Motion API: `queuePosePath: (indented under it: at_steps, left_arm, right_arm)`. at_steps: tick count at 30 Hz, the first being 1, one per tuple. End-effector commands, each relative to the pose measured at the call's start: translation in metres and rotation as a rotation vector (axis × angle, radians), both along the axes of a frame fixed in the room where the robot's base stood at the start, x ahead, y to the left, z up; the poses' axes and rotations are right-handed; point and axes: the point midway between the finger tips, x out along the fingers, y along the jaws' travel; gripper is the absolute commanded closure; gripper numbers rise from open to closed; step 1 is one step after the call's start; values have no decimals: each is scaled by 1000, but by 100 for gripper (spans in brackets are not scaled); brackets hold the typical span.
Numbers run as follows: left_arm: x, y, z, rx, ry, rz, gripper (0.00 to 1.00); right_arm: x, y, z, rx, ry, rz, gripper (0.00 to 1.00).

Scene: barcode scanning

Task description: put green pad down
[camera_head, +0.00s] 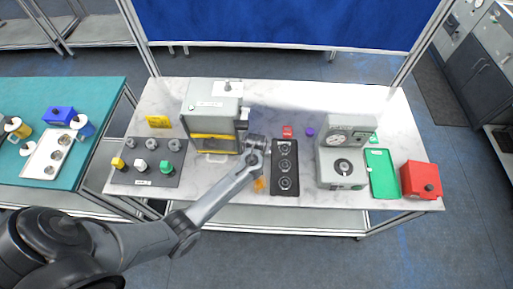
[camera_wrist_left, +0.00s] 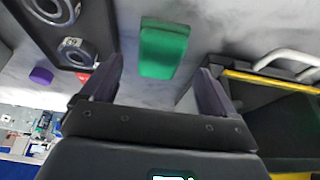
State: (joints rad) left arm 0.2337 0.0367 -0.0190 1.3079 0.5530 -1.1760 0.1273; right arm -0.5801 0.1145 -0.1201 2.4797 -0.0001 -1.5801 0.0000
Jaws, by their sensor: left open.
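A green pad (camera_wrist_left: 163,50) shows in the left wrist view, on the pale marbled tabletop between the black ring tray and the yellow-edged machine. My left gripper (camera_wrist_left: 158,80) is open, with its two dark fingers spread on either side of the pad's near end. The pad sits beyond the fingers, and a gap shows on both sides; I cannot tell its exact distance below them. In the head view my left gripper (camera_head: 257,143) is between the machine and the black tray, and the pad is hidden there by my arm. My right gripper is not in view.
The grey machine (camera_head: 212,117) with a yellow edge stands close left of the gripper. The black ring tray (camera_head: 273,168) lies close right. A red block (camera_head: 287,131) and purple cylinder (camera_head: 309,132) are behind it. A second machine (camera_head: 343,150) and green tray (camera_head: 382,174) are farther right.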

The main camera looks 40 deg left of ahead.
Motion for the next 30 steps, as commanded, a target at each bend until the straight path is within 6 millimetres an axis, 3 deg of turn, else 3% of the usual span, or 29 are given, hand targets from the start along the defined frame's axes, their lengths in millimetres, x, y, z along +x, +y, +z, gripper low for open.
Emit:
queuePosePath:
  at_steps: [1, 9, 15, 20, 25, 30]
  left_arm:
    - [-3, -2, 12, 2, -3, -2, 11]
    - [-17, -12, 54, 2, -2, -1, 11]
    - [-22, -17, 70, 2, -1, -1, 11]
    - [-30, -23, 72, -5, 3, -24, 11]
    - [-65, -46, 70, -25, 25, -154, 11]
    - [-137, -82, 84, -41, 56, -403, 11]
  right_arm:
    - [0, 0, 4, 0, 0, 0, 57]
    - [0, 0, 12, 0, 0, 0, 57]
    - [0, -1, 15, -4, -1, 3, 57]
    - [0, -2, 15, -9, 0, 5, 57]
    - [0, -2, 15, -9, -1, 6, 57]
    - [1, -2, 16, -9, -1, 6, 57]
